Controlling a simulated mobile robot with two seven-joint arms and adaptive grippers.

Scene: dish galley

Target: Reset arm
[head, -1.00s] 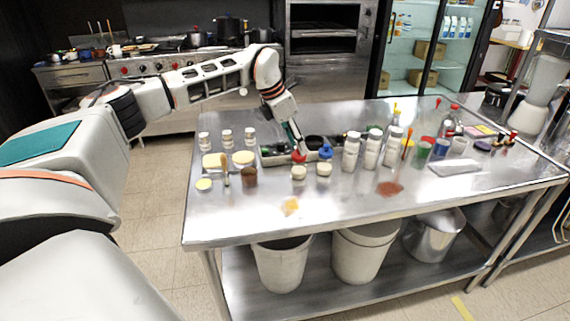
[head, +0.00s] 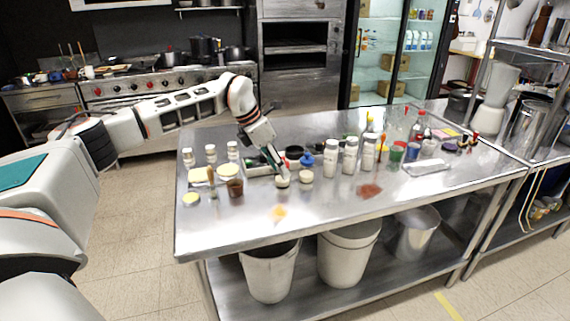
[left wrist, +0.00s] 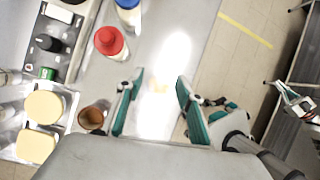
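My left arm reaches in from the left over the steel table (head: 330,222). My left gripper (head: 277,167) is above the table beside the grey tray (head: 258,169).
A reddish smear (head: 369,191) lies on the table. The front of the table is mostly clear. Bins (head: 345,255) stand on the lower shelf.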

